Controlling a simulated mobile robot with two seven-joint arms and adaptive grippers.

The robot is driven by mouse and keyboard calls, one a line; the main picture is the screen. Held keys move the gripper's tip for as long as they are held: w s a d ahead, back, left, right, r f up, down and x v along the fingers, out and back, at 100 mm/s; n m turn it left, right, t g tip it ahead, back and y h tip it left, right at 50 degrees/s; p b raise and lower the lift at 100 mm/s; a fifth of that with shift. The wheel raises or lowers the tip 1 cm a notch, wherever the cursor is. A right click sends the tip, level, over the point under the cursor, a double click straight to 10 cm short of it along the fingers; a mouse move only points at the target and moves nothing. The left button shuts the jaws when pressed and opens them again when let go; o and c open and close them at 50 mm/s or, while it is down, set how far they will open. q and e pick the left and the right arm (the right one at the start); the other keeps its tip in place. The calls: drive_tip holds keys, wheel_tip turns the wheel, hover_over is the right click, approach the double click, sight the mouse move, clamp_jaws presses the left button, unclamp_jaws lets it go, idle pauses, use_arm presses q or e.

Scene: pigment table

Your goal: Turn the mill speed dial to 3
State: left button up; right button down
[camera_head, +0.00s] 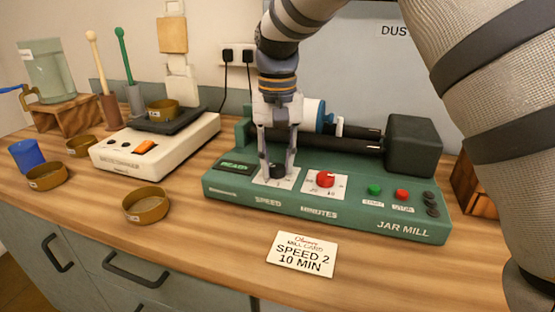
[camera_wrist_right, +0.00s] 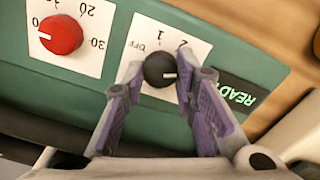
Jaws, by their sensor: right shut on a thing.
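The jar mill (camera_head: 330,208) is a green machine with a black roller on top. Its black speed dial (camera_head: 277,170) sits on a white plate above the word SPEED. My right gripper (camera_head: 276,176) points down, shut on this dial with a finger on either side. In the right wrist view the dial (camera_wrist_right: 159,70) lies between the purple finger pads of the gripper (camera_wrist_right: 160,88). OFF, 1 and 2 are readable on its scale. The white pointer mark points to the right of that picture, past the 2; a finger covers the plate there. My left gripper is out of view.
A red minutes dial (camera_head: 325,179), a green button (camera_head: 375,189) and a red button (camera_head: 401,194) stand right of the speed dial. A card (camera_head: 302,254) in front reads SPEED 2, 10 MIN. A white scale (camera_head: 155,148) and brown bowls (camera_head: 146,204) are left.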

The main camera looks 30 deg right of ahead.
sight(277, 166)
drive_tip(key=c, duration=1.3)
unclamp_jaws()
drive_tip(key=shift+f, duration=0.1)
wheel_tip(277, 166, up, 12)
drive_tip(key=shift+r, duration=0.1)
